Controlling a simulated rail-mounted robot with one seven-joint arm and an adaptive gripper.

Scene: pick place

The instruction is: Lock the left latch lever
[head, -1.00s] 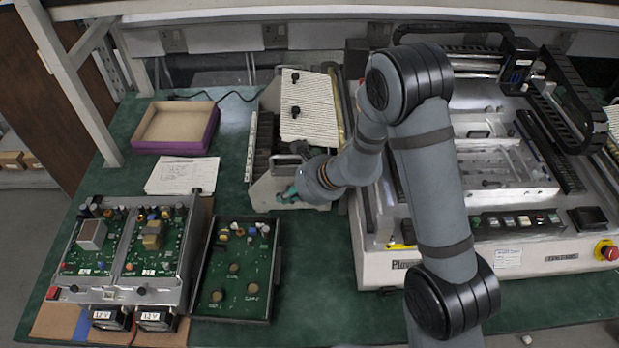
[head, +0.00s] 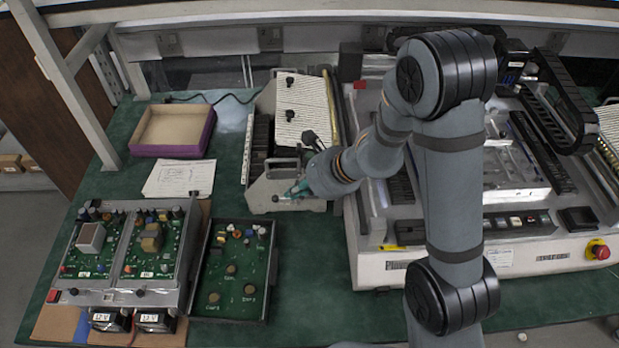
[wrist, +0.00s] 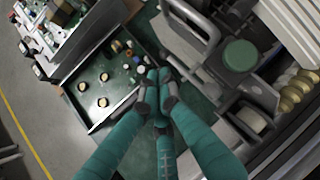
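A metal fixture (head: 258,192) with a ribbed cream top (head: 300,105) stands at the middle of the bench. A grey loop handle (head: 284,164) is at its front. A dark lever-like part (head: 312,140) sticks up at its right, just behind my gripper. I cannot tell which part is the left latch lever. My gripper (head: 290,192) is low over the fixture's front, beside a small dark knob (head: 275,198); contact is unclear. In the wrist view my teal fingers (wrist: 160,85) come together at the tips, with nothing seen between them. A grey loop handle (wrist: 190,30) and a round green cap (wrist: 240,55) show ahead and right.
A green circuit board in a tray (head: 235,268) and a larger electronics unit (head: 125,250) lie to the left. A purple-edged box (head: 172,152) and paper (head: 178,178) sit behind them. A large machine (head: 480,262) fills the right. Green bench (head: 310,270) in front is clear.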

